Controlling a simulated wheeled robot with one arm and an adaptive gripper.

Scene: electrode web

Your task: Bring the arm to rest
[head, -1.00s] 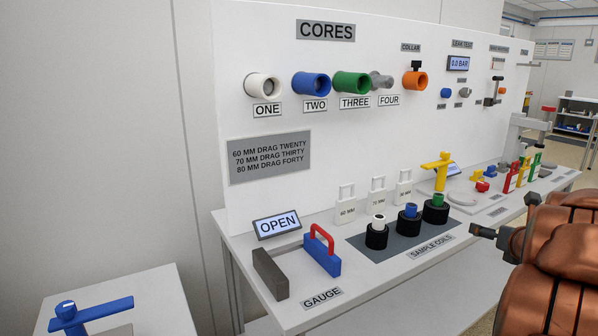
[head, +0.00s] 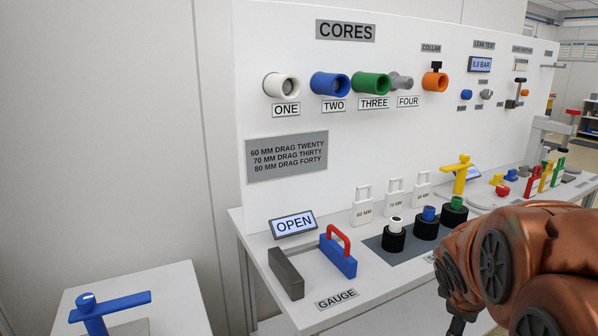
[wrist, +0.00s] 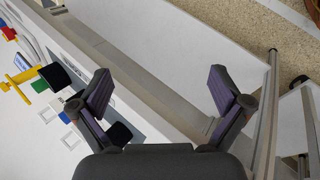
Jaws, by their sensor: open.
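My copper-coloured arm (head: 510,255) fills the lower right of the head view, over the bench's front edge. Most of my gripper is cut off or hidden there. In the wrist view my gripper (wrist: 160,95) is open, its two dark fingers spread wide with nothing between them. Below the fingers lie the bench's front edge and a pale surface. The bench top with the sample coils is on the left of the wrist view, close to the left finger.
The sample coils (head: 425,229) stand on a grey mat left of my arm. The gauge (head: 338,257), with blue and grey jaws, lies farther left. A side table (head: 180,305) with a blue handle is at bottom left. A speckled floor (wrist: 285,25) shows at upper right in the wrist view.

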